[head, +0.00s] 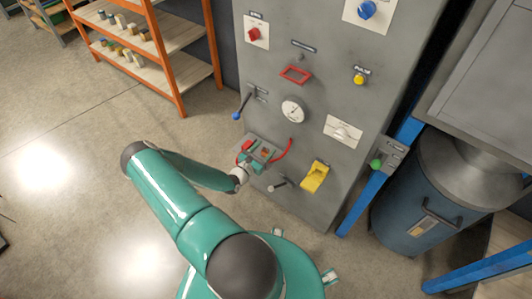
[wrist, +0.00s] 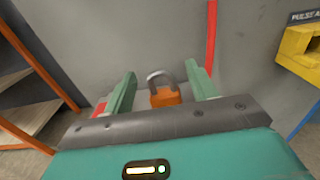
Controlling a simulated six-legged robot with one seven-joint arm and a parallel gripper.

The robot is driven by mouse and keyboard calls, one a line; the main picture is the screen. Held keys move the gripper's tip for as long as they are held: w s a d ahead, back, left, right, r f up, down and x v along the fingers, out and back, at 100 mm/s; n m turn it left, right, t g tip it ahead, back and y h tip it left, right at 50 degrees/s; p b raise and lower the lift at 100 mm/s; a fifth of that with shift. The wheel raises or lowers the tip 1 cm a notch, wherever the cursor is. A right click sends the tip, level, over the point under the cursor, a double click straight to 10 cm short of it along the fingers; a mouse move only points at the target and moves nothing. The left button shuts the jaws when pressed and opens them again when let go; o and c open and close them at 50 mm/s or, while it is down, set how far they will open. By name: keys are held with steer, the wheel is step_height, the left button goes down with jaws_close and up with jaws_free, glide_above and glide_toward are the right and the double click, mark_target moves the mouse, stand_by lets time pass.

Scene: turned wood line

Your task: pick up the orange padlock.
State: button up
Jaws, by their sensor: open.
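The orange padlock (wrist: 165,97) with a grey shackle shows upright in the wrist view, between the two green fingers of my gripper (wrist: 160,72). The gripper is open, with a gap visible on each side of the padlock, and is not closed on it. The padlock's lower part is hidden behind the dark front edge of my gripper. In the head view my gripper (head: 257,161) is at the lower front of the grey cabinet, and the padlock (head: 265,153) is a small orange patch there, partly covered.
The grey cabinet (head: 310,165) carries a red frame (head: 295,75), a gauge (head: 293,110), a blue-tipped lever (head: 237,115) and a yellow holder (head: 315,176). A red strip (wrist: 211,38) is close to the right finger. Orange shelving (head: 165,55) stands left; a blue drum (head: 425,205) stands right.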

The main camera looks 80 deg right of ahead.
steer(key=c, duration=1.1)
